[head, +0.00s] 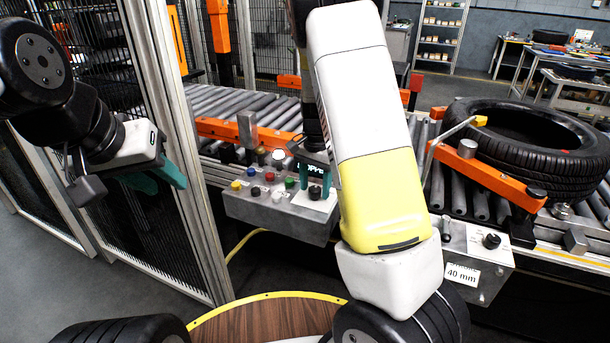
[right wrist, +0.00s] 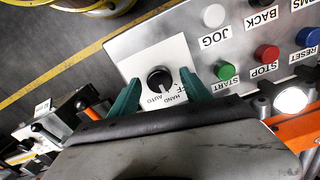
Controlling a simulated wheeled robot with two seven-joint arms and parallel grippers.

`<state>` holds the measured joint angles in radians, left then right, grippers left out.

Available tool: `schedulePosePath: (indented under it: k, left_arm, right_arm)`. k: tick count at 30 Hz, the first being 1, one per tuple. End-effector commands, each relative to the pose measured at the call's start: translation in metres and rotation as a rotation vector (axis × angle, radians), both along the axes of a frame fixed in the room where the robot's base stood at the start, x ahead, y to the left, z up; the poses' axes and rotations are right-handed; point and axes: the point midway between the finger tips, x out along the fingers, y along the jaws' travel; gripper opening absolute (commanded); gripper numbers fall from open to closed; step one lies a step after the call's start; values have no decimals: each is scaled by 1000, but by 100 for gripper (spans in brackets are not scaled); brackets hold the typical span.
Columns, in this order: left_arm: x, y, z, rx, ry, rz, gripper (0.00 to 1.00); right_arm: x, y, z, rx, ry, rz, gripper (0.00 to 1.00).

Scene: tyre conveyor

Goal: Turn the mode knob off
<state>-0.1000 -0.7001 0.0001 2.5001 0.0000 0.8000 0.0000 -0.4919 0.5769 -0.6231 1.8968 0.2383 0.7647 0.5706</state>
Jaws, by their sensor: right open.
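The mode knob (right wrist: 159,79) is a round black knob on a white plate (right wrist: 150,55) in the right wrist view. Labels HAND and AUTO can be read beside it; another, ending in FF, is partly covered by a finger. A pale mark on the knob faces the labels, but I cannot tell which one it meets. My right gripper (right wrist: 160,76) is open, its teal fingers on either side of the knob with gaps to it. In the head view the knob (head: 315,192) sits below the right gripper. My left gripper (head: 158,178) hangs empty at the left, teal fingers apart.
On the same control box are START (right wrist: 225,71), STOP (right wrist: 266,54) and JOG (right wrist: 214,16) buttons, close to the fingers. A tyre (head: 530,140) lies on the conveyor at the right. A fence post (head: 180,150) stands beside my left gripper.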

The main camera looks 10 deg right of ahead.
Motion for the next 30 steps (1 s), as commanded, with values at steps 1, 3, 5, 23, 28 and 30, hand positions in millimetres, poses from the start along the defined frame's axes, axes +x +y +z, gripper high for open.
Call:
schedulePosePath:
  k: [1,3,5,23,28,30]
  left_arm:
    - [0,0,0,0,0,0,36]
    - [0,0,0,0,0,0,36]
    - [0,0,0,0,0,0,36]
    - [0,0,0,0,0,0,36]
    - [0,0,0,0,0,0,36]
    - [0,0,0,0,0,0,36]
  right_arm:
    - [0,0,-1,0,0,0,56]
    - [0,0,-1,0,0,0,56]
    - [0,0,-1,0,0,1,56]
    - [0,0,0,1,-1,23,0]
    - [0,0,0,1,-1,88,0]
    - [0,0,0,1,-1,134,0]
